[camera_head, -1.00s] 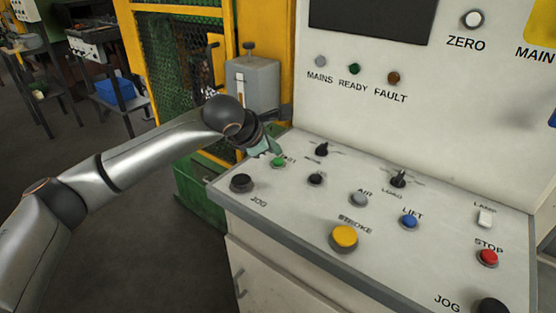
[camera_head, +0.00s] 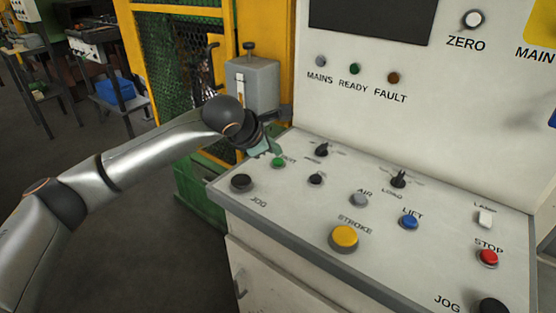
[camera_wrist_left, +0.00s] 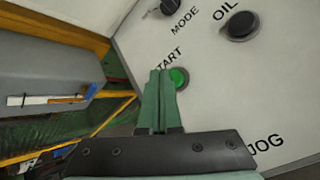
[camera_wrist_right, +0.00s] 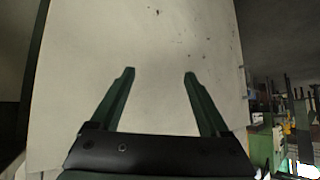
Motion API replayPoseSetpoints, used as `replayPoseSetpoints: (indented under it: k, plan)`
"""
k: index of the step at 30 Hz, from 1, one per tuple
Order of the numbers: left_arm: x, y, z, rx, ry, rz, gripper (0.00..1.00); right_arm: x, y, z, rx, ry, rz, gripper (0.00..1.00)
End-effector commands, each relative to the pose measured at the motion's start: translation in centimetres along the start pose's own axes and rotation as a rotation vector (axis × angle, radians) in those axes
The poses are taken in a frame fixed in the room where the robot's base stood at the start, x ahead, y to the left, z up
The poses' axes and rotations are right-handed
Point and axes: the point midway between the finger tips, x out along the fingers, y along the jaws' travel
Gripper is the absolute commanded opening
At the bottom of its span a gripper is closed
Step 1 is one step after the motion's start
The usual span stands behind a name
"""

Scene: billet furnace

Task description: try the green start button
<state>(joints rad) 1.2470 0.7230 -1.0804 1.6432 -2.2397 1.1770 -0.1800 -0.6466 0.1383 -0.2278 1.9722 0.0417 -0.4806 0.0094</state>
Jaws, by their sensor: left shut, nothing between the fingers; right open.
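The green start button (camera_head: 278,162) sits on the sloped console top near its left end. It also shows in the left wrist view (camera_wrist_left: 179,77), beside the lettering START. My left gripper (camera_head: 270,149) is shut and empty, just behind the button in the head view. In the left wrist view its closed fingertips (camera_wrist_left: 159,72) are close to the left side of the button; I cannot tell whether they touch it. My right gripper (camera_wrist_right: 160,72) is open and empty in front of a pale flat surface, and it does not show in the head view.
The console (camera_head: 290,212) carries a black jog button (camera_head: 241,182), a yellow stroke button (camera_head: 344,237), a blue lift button (camera_head: 409,221), a red stop button (camera_head: 488,257) and black knobs. A grey box (camera_head: 252,84) and yellow-framed mesh guard (camera_head: 185,70) stand behind my left gripper.

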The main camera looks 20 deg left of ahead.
Motion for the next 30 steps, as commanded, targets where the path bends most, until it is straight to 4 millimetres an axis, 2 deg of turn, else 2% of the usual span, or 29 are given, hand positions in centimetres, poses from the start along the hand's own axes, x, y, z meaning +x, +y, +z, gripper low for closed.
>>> replayPoseSetpoints:
  k: [30]
  plan:
    - [0.59,-0.42,-0.41,0.000,-0.001,0.000,0.00,0.84,-0.02,0.91,-0.001,0.000,-0.002,0.79]
